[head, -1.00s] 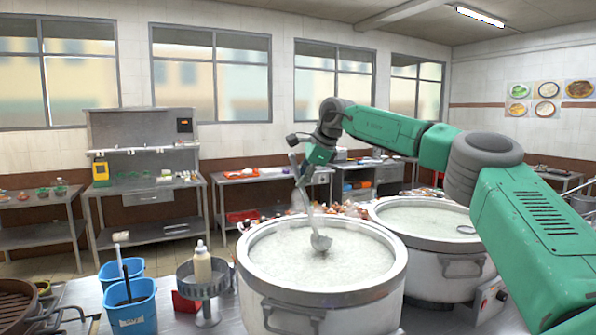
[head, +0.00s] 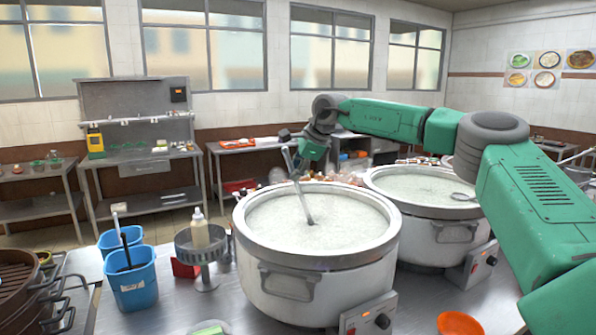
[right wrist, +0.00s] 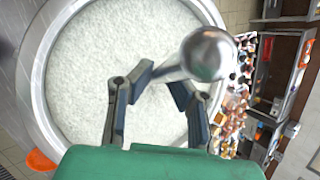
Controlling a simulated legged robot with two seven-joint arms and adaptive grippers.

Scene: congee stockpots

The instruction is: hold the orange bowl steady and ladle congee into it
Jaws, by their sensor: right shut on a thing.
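My right gripper (head: 302,168) is above the back left rim of the nearer stockpot (head: 318,262), shut on the metal ladle (head: 301,193). The ladle slants down into the white congee (head: 345,215), and its scoop is hidden under the surface. In the right wrist view, the fingers of my right gripper (right wrist: 160,88) are around the ladle's shaft, and a rounded metal end (right wrist: 208,54) shows close to the camera. The orange bowl (head: 460,323) is partly visible at the bottom edge of the head view, right of the nearer pot. My left gripper is not in view.
A second congee pot (head: 425,225) with its own ladle (head: 463,197) stands at right behind the nearer one. Bare counter lies before the buckets.

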